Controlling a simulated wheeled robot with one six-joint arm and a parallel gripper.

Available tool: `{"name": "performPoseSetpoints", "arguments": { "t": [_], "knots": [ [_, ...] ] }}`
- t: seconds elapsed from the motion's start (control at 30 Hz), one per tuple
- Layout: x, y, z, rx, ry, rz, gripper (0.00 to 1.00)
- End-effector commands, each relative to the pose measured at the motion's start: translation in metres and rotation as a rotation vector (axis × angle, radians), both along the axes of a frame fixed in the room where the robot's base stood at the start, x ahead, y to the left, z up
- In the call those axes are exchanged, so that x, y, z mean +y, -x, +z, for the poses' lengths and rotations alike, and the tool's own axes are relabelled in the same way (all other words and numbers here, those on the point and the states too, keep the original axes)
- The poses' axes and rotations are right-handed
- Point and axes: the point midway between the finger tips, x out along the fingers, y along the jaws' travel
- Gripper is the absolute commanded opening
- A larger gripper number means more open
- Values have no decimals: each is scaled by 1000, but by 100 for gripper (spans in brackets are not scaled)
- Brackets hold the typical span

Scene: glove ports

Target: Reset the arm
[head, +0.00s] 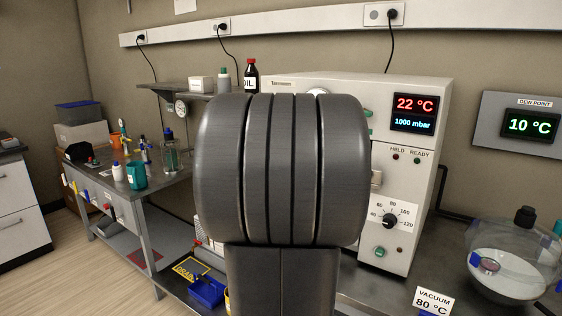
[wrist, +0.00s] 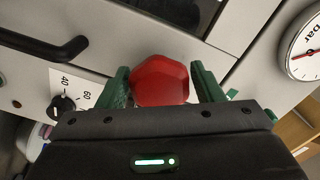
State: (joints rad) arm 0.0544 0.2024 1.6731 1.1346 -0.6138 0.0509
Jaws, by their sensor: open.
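My gripper (wrist: 160,72) shows in the wrist view with two green fingers, spread apart. A faceted red knob (wrist: 160,82) sits between the fingers, in front of the pale cabinet front; whether a finger touches it I cannot tell. My dark grey arm fills the middle of the head view and hides the gripper and much of the white oven (head: 421,85) there. The oven's display (head: 415,113) reads 22 °C and 1000 mbar.
A black handle (wrist: 45,43), a dial (wrist: 62,105) and a round gauge (wrist: 306,48) are close around the gripper. A glass flask (head: 503,262) stands at right, beside a vacuum sign (head: 434,302). A side bench (head: 150,190) with bottles is at left, with open floor beside it.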

Motion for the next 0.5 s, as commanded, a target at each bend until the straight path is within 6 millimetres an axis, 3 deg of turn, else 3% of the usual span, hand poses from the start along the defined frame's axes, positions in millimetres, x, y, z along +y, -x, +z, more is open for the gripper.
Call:
{"name": "performPoseSetpoints", "arguments": {
  "t": [0.5],
  "knots": [
    [-1, 1, 2, 333, 491, 0, 60]
  ]
}}
